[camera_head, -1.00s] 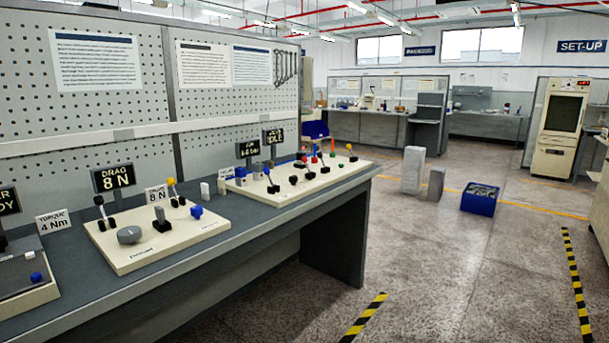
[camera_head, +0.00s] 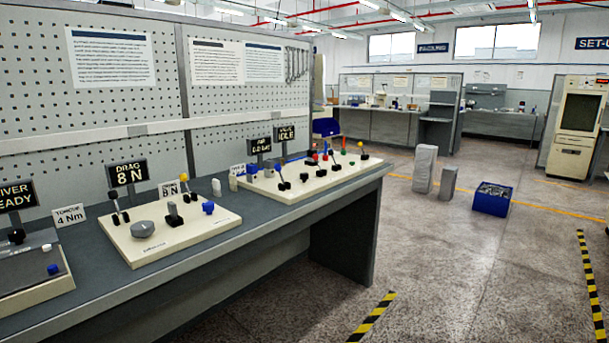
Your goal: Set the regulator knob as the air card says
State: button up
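The air display (camera_head: 259,145) stands at the back of the far cream panel (camera_head: 335,178) on the bench; its small text is too blurred to read surely. A small white card (camera_head: 238,170), partly hidden, stands at that panel's left end and looks like the air card; its value is not legible. My gripper is not in view.
The grey bench (camera_head: 240,265) runs along a pegboard wall. A torque card (camera_head: 70,216) reads 4 Nm. Grey blocks (camera_head: 424,168) and a blue crate (camera_head: 492,199) stand on the floor. Open floor lies right of the bench, with striped tape (camera_head: 373,317).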

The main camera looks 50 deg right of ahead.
aim_at(303, 176)
jog(key=l+u, duration=0.1)
jog(key=l, duration=0.5)
jog(key=l+u, duration=0.1)
jog(key=l, duration=0.5)
jog(key=l+u, duration=0.1)
jog(key=l, duration=0.5)
jog(key=l+u, duration=0.1)
jog(key=l, duration=0.5)
jog(key=k+l+u, duration=0.1)
jog(key=l, duration=0.5)
jog(key=k+l+u, duration=0.1)
jog(key=l, duration=0.45)
jog(key=k+l+u, duration=0.15)
jog(key=l, duration=0.45)
jog(key=l+u, duration=0.1)
jog(key=l, duration=0.45)
jog(key=k, duration=0.05)
